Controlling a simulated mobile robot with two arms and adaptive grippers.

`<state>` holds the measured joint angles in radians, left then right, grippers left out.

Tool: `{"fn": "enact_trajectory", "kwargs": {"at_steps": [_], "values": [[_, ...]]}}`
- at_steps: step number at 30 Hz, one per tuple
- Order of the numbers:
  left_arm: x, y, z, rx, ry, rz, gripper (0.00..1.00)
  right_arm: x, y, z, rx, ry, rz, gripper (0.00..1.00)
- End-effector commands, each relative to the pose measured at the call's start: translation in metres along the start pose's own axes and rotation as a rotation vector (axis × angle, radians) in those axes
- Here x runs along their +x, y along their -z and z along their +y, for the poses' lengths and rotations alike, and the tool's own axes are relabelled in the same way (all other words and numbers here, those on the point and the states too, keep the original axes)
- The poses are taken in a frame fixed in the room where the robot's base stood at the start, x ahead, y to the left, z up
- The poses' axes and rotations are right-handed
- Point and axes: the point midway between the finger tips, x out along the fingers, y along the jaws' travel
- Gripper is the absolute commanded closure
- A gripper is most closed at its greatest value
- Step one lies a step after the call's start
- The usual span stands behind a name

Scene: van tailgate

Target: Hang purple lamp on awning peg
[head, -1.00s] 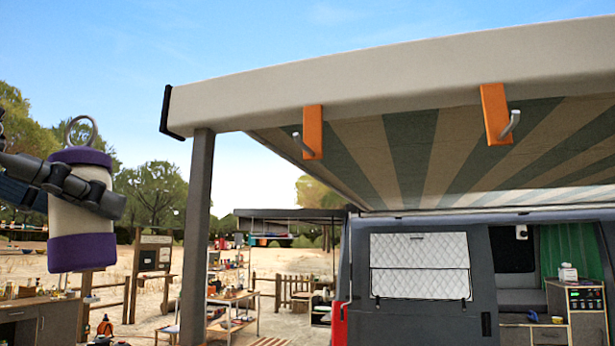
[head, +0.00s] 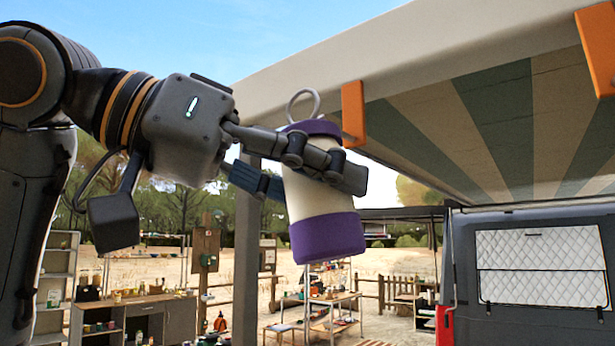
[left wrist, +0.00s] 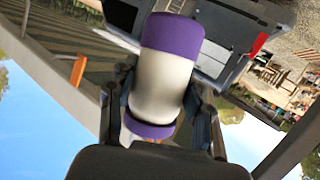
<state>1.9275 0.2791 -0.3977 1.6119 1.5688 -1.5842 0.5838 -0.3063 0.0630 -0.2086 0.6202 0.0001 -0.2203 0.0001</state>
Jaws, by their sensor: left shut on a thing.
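The purple lamp (head: 327,236) has a white body, purple bands at top and bottom and a grey ring on top. My left gripper (head: 335,170) is shut around its upper body, and the lamp hangs tilted in the air. In the left wrist view the lamp (left wrist: 162,85) sits between the two fingers (left wrist: 160,110). The peg's tip is partly hidden behind the lamp; I cannot tell the depth gap. My right gripper is not in view.
A second orange peg plate (head: 597,50) is farther right on the awning's pale front rail (head: 440,45). A grey post (head: 247,250) stands behind the lamp. The van (head: 535,260) is at lower right. Shelves and a workbench (head: 150,318) are in the background.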

Motion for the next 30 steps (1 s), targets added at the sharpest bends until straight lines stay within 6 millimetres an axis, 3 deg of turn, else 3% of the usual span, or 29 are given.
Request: {"fn": "enact_trajectory", "kwargs": {"at_steps": [11, 30], "values": [[0.019, 0.006, -0.011, -0.001, 0.000, 0.001, 0.90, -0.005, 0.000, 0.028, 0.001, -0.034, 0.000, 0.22], [0.050, 0.010, -0.028, 0.000, -0.001, 0.001, 0.90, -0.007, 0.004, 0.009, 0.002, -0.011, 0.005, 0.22]]}}
